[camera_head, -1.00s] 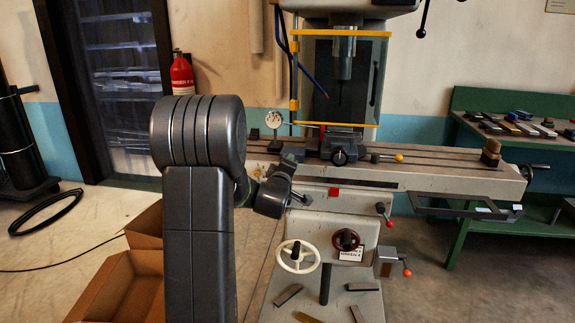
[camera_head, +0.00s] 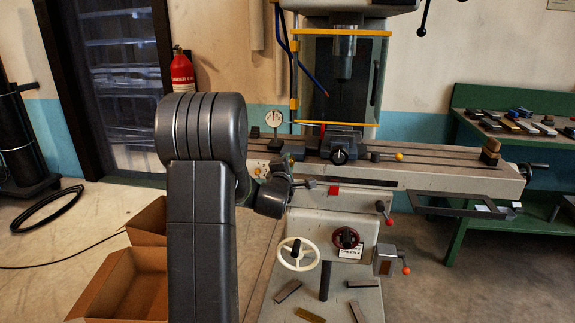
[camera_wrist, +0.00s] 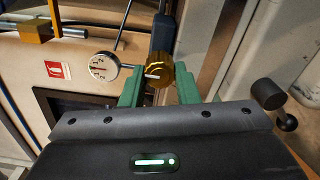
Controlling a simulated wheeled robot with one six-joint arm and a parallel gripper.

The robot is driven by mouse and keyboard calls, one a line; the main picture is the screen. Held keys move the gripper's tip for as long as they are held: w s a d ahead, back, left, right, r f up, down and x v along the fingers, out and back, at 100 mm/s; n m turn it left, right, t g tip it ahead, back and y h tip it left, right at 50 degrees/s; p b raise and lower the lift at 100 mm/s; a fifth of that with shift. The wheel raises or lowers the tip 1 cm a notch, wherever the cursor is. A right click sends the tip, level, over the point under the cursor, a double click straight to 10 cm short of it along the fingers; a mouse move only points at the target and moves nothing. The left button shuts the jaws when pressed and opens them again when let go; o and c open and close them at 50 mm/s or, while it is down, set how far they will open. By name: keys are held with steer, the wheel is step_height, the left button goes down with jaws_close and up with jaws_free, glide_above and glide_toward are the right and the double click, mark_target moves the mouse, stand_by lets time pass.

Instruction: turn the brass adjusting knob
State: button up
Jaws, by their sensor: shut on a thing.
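The brass adjusting knob (camera_wrist: 158,74) is a round, ribbed, golden knob with a white mark on its face, seen in the wrist view. My gripper (camera_wrist: 159,86) has its green fingers on either side of the knob and is shut on it. In the head view my arm reaches to the left part of the milling machine's front, and I cannot make out the knob there. A white dial gauge (camera_wrist: 103,66) is just left of the knob in the wrist view, and it also shows above the machine table in the head view (camera_head: 274,118).
The milling machine table (camera_head: 450,180) runs across the middle right. Cardboard boxes (camera_head: 120,285) stand on the floor at left. A green workbench (camera_head: 515,100) stands at right.

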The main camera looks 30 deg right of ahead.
steer(key=shift+f, duration=0.1)
stand_by(0.3)
steer(key=o, duration=1)
steer(key=shift+a, duration=0.1)
steer(key=v, duration=1.3)
steer(key=shift+s+a, duration=0.15)
steer(key=shift+s, duration=0.2)
steer(key=x, duration=1.4)
steer(key=shift+a, duration=0.1)
